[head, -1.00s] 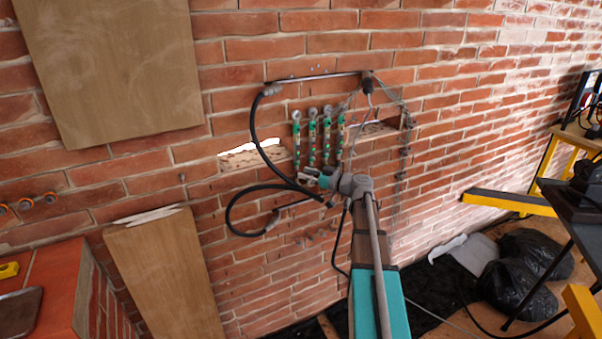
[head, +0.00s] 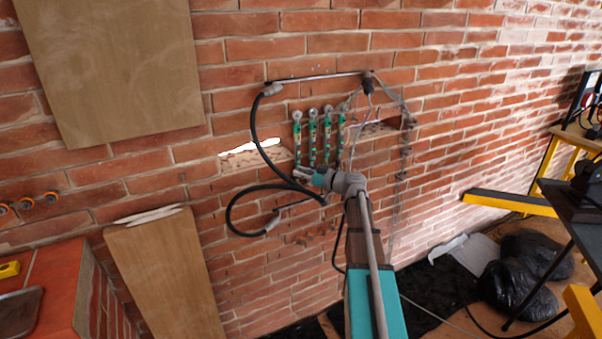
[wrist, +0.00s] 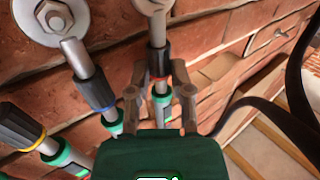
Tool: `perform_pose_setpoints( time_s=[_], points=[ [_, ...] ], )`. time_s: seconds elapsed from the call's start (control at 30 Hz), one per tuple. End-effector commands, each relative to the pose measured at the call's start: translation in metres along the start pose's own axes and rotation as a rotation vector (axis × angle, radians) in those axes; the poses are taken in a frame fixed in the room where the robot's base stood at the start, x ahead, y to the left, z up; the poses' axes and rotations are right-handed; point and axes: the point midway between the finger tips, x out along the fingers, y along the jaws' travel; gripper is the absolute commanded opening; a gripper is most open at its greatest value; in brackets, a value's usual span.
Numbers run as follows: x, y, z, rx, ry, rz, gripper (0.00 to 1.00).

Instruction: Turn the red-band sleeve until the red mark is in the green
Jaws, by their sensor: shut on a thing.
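In the wrist view the red-band sleeve (wrist: 158,62), dark with a thin red ring at its lower end, sits on a grey rod under a round metal eye. My gripper (wrist: 160,72) is shut on this sleeve, one finger on each side. Below the sleeve the rod carries a green band (wrist: 161,101), partly hidden by my gripper body. I cannot make out the red mark. In the head view my gripper (head: 307,175) is at the lower ends of the row of rods, and the sleeve is too small to tell there.
Left of it in the wrist view are a blue-band sleeve (wrist: 94,92) and a yellow-band sleeve (wrist: 20,124) on neighbouring rods. A black hose (head: 254,128) loops close to my gripper's left. The brick wall (head: 440,110) is right behind the rods.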

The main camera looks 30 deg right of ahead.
Motion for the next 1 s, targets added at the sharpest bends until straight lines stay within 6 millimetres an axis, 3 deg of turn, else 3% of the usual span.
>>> perform_pose_setpoints(
  time_s=[0.7,1.0],
  points=[
    [-0.0002,-0.0047,0.0,0.0,0.0,0.253,0.0],
    [-0.0004,-0.0033,0.0,0.0,0.0,0.266,0.0]
  ],
)
